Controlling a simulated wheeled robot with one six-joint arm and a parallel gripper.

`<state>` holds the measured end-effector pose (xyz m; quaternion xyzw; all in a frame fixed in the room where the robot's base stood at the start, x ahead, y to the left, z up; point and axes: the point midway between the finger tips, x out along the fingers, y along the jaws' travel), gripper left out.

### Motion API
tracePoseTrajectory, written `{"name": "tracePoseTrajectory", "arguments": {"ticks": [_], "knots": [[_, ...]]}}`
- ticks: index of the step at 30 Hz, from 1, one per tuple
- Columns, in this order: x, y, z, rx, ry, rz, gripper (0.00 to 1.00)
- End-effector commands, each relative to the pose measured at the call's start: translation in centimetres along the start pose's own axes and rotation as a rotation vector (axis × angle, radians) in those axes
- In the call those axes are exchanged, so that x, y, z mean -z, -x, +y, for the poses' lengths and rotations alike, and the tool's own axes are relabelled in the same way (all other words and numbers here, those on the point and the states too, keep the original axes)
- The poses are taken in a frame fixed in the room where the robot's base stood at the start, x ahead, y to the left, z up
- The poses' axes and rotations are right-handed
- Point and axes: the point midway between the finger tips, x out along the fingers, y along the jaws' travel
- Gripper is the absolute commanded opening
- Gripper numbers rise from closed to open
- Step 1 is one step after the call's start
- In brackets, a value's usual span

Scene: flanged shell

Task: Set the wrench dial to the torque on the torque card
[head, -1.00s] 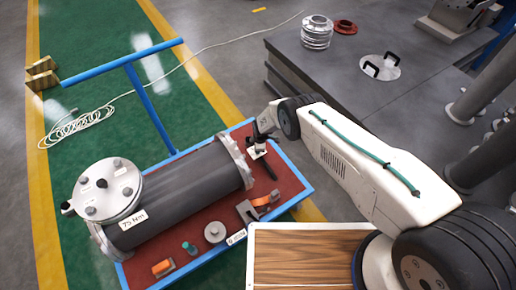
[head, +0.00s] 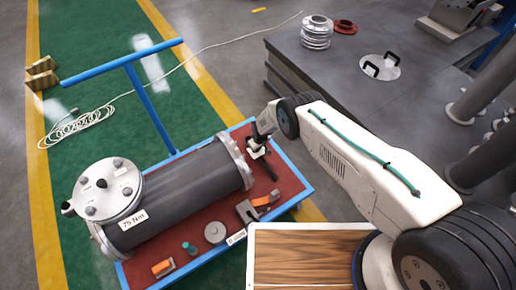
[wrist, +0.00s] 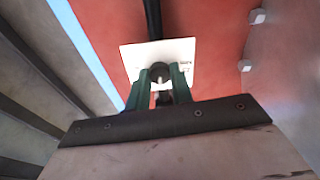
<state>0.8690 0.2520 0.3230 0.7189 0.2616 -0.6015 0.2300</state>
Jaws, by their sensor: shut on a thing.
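The torque card (head: 133,220) is a white label reading 75 Nm on the dark cylindrical shell (head: 170,190). The wrench (head: 271,170) shows as a dark bar on the red cart top, beyond the shell's right flange. In the wrist view its dark shaft (wrist: 152,18) runs up from a white plate (wrist: 133,62). My gripper (head: 258,147) is at the wrench's near end. In the wrist view the green fingers (wrist: 161,84) are shut on a dark round dial knob (wrist: 158,71) in front of the plate. Marks at the plate's right edge are too small to read; the dial setting cannot be told.
The blue-edged cart (head: 300,200) also carries an orange-strapped clamp (head: 262,201), a grey disc (head: 215,232) and a small orange block (head: 162,268). The shell's right flange (head: 237,160) stands close beside my gripper. A grey bench (head: 330,85) is behind.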

Motion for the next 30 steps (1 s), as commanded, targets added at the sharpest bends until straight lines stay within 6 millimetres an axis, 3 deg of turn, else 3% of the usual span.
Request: {"name": "tracePoseTrajectory", "arguments": {"ticks": [12, 30], "knots": [[0.08, 0.04, -0.02, -0.010, -0.286, 0.001, 0.00], [0.07, 0.04, -0.02, -0.014, -0.381, 0.001, 0.00]]}}
